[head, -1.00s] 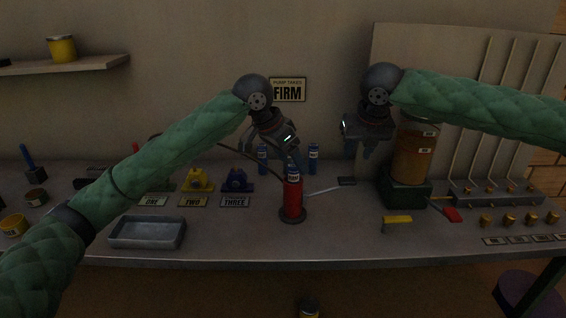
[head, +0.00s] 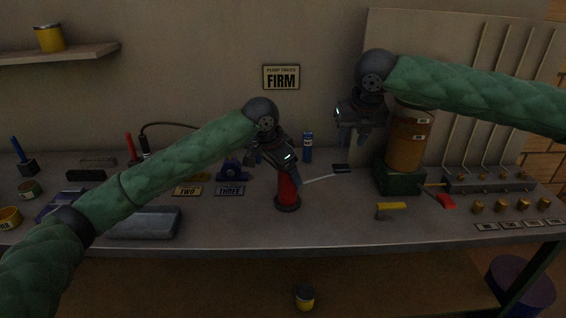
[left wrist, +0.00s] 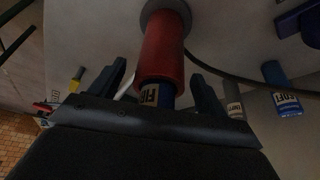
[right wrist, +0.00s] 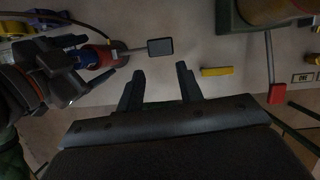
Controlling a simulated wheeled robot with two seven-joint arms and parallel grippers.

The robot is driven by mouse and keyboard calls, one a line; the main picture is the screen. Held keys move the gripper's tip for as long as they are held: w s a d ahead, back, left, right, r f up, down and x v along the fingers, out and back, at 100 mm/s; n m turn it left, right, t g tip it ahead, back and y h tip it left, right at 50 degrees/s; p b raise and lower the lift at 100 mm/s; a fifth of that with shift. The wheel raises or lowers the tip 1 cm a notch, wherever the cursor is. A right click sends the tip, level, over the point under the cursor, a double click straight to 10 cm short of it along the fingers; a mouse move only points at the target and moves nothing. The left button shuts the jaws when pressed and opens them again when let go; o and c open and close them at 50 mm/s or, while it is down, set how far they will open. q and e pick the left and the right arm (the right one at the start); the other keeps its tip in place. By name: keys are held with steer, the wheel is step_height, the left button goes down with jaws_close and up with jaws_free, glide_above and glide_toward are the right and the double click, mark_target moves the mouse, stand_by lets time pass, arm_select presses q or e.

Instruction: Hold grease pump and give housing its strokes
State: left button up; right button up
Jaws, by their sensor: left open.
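The grease pump (head: 287,190) is a red upright cylinder on a dark round base. Its pale lever (head: 320,180) reaches right to a flat black pad (head: 341,168). My left gripper (head: 285,174) is open at the pump's top. In the left wrist view the pump (left wrist: 163,50) and its blue-labelled cartridge (left wrist: 157,95) lie between the spread fingers. My right gripper (head: 357,138) is open and empty, above the bench right of the pump; the pad (right wrist: 160,47) lies beyond its fingertips. A blue housing (head: 232,170) stands behind plate THREE (head: 230,190). My left arm partly hides the housing at plate TWO (head: 187,190).
A FIRM sign (head: 281,77) hangs on the wall. A blue cartridge (head: 308,148) stands behind the pump. An amber reservoir (head: 408,150) with a red lever (head: 445,201) stands right, beside brass fittings. A grey tray (head: 145,222) lies left.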

arm_select(q)
steer(key=c, duration=1.4)
steer(key=shift+c, duration=0.6)
arm_select(e)
steer(key=shift+f, duration=0.25)
steer(key=c, duration=0.6)
steer(key=shift+s+a+f, duration=0.1)
steer(key=shift+a+f, duration=0.15)
steer(key=shift+a, duration=0.3)
steer(key=shift+s+a+f, duration=0.1)
steer(key=shift+a+f, duration=0.15)
steer(key=shift+a, duration=0.3)
jaws_close()
steer(key=w+r+m+g, duration=0.1)
steer(key=w+g, duration=0.2)
steer(key=w, duration=0.2)
arm_select(q)
steer(key=shift+d, duration=0.1)
arm_select(e)
steer(key=shift+g+h, duration=0.4)
steer(key=shift+h, duration=0.1)
steer(key=shift+s+d+f, duration=0.1)
steer(key=shift+d+f, duration=0.05)
steer(key=shift+f, duration=0.9)
steer(key=shift+s+d+f, duration=0.1)
steer(key=shift+d+f, duration=0.1)
steer(key=shift+f, duration=0.8)
steer(key=shift+s+d+f, duration=0.1)
steer(key=shift+d+f, duration=0.05)
steer(key=shift+f, duration=0.9)
